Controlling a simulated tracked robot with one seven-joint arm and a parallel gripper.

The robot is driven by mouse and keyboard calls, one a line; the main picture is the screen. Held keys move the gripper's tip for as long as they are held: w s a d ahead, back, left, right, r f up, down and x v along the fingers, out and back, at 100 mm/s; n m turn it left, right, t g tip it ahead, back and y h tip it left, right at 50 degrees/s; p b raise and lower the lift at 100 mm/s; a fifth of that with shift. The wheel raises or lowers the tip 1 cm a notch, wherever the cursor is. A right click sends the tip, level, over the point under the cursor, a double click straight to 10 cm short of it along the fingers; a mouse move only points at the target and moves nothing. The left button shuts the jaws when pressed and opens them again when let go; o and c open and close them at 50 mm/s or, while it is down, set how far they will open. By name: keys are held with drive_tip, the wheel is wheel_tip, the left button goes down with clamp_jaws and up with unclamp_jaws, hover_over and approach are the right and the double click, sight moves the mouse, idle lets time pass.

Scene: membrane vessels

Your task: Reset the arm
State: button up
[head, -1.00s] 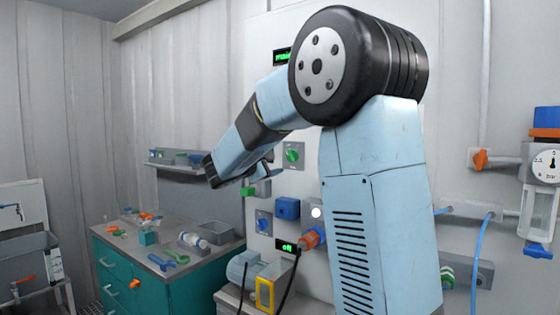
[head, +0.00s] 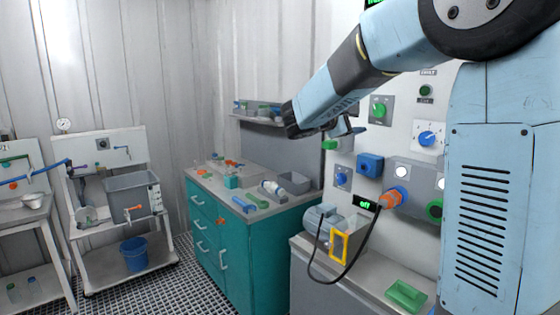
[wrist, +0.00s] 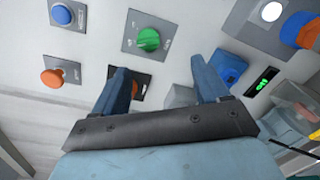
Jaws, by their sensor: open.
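My light-blue arm reaches from the right side of the head view towards the wall panel. My gripper (wrist: 165,85) shows in the wrist view with its two dark blue fingers spread apart. Nothing is between the fingers, and it is open and empty. It faces the white panel, where a green knob (wrist: 148,40) shows beyond and between the fingers. In the head view the gripper is partly hidden behind the dark wrist end of my arm.
The panel also carries a blue box (head: 370,164) and an orange plug (head: 396,198) with a black cable. A teal cabinet (head: 262,250) with loose tools on top stands left of the panel. A grey sink (head: 132,193) stands further left. Grated floor between them is free.

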drive_tip(key=s+d+f+m+g+y, duration=0.2)
drive_tip(key=s+f+m+y, duration=0.15)
drive_tip(key=s, duration=0.65)
drive_tip(key=s+d+f+m+g+y, duration=0.2)
drive_tip(key=s+f+m+g+y, duration=0.15)
drive_tip(key=s, duration=0.55)
drive_tip(key=s+a+f+m+t+y, duration=0.1)
drive_tip(key=s+a+f+m+y, duration=0.1)
drive_tip(key=s, duration=0.5)
drive_tip(key=s+a+f+m+t+y, duration=0.1)
drive_tip(key=s+a+f+m+y, duration=0.2)
drive_tip(key=s+a+f+y, duration=0.2)
drive_tip(key=shift+s+a+f+y, duration=0.35)
drive_tip(key=shift+s+a, duration=0.65)
drive_tip(key=shift+s, duration=0.8)
